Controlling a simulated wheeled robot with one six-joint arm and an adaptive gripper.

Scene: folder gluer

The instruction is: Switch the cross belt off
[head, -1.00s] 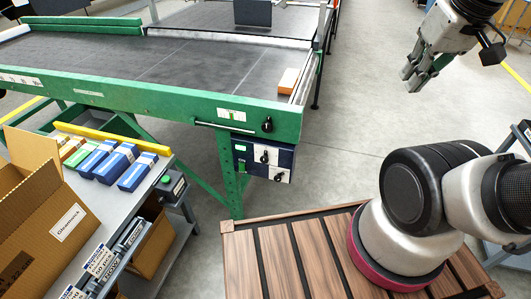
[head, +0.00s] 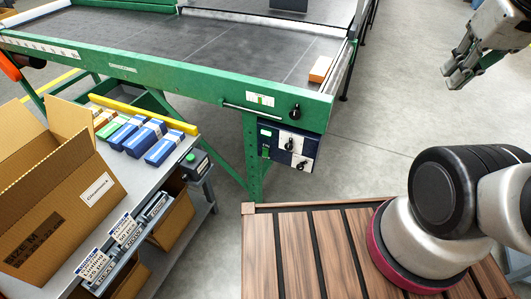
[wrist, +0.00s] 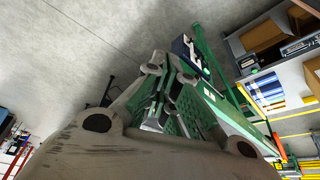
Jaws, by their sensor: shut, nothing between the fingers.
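The cross belt (head: 180,52) is a dark flat conveyor with a green frame. A black knob (head: 295,110) sits on the frame's front rail near the right corner. Below it hangs a blue and white control box (head: 287,147) with two black knobs and a green indicator on its left. In the wrist view, the box (wrist: 183,45) shows small beyond my fingers. My gripper (head: 455,78) is shut and empty, at the upper right of the head view. It is in the air, well apart from the box and belt. Labels on the controls are too small to read.
A small orange box (head: 321,69) lies at the belt's right end. A grey side table (head: 165,172) at the left carries an open carton (head: 60,185) and several blue boxes. A green button box (head: 194,162) is on its edge. Floor right of the belt is clear.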

